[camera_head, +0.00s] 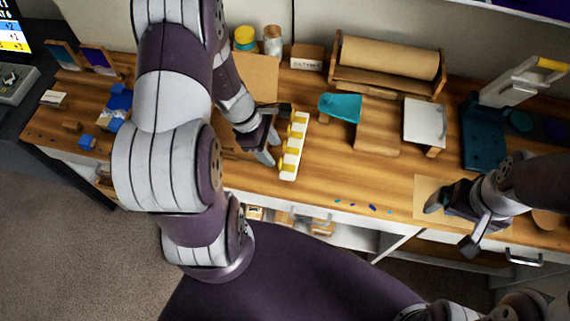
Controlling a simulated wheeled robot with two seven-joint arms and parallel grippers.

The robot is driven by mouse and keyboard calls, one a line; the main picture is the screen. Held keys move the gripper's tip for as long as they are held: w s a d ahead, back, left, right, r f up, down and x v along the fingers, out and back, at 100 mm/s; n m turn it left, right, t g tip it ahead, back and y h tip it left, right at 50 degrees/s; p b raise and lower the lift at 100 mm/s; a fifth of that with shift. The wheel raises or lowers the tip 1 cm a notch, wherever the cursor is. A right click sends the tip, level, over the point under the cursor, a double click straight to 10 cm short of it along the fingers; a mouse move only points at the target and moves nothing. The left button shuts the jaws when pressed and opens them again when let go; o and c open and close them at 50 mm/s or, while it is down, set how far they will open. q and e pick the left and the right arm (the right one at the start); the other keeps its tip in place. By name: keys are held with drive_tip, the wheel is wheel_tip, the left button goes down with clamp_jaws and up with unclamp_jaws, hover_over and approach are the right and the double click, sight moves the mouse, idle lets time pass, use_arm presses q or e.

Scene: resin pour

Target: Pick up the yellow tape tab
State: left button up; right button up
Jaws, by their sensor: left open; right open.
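A white strip (289,168) with several yellow tape tabs (293,142) along it lies on the wooden bench, left of the picture's middle. I cannot tell one particular tab apart from the others. My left gripper (272,145) is open just left of the strip, its fingers close to the tabs; whether it touches them I cannot tell. No tab shows between its fingers. My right gripper (451,226) is open and empty over a tan sheet (425,188) at the bench's front right.
A teal piece (340,106) sits on a wooden block right of the strip. A brown paper roll (390,58) stands behind. A teal press with a white handle (483,140) is at the right. Small blue bits (352,204) lie at the front edge. The bench between the strip and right gripper is mostly clear.

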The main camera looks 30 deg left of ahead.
sight(287, 165)
use_arm(q)
drive_tip(key=x, duration=0.4)
drive_tip(key=shift+f, duration=0.3)
drive_tip(key=shift+w+d+f, duration=0.1)
drive_tip(key=shift+f, duration=0.3)
drive_tip(key=shift+d, duration=0.1)
drive_tip(key=shift+c, duration=1)
drive_tip(key=c, duration=0.7)
drive_tip(key=shift+r, duration=0.1)
